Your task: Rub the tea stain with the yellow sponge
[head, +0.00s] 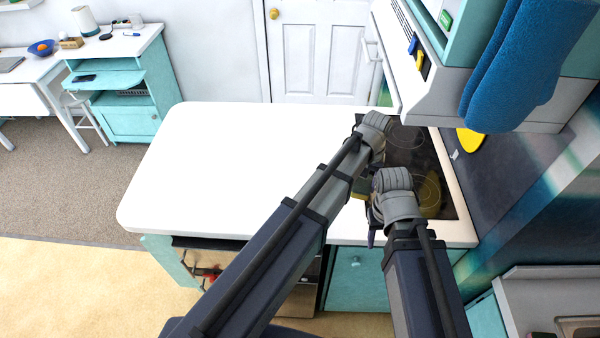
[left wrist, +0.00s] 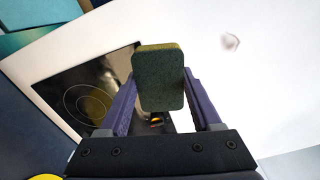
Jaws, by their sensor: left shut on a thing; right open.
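The yellow sponge (left wrist: 158,78) is held upright between the purple fingers of my left gripper (left wrist: 157,98) in the left wrist view. Its dark green scouring face is toward the camera and a thin yellow edge shows on top. The tea stain (left wrist: 230,42) is a small pale brown mark on the white countertop (left wrist: 270,85), beyond and to the right of the sponge, apart from it. In the head view I cannot make out the stain, and my left gripper's fingers are mostly hidden by its wrist. My right gripper (head: 373,222) is open, low by the counter's front edge.
The black hob (head: 405,162) lies under and beside my arms at the counter's right end. A hood (head: 440,100) and a hanging blue oven mitt (head: 525,65) are above right. The white countertop (head: 230,160) to the left is clear.

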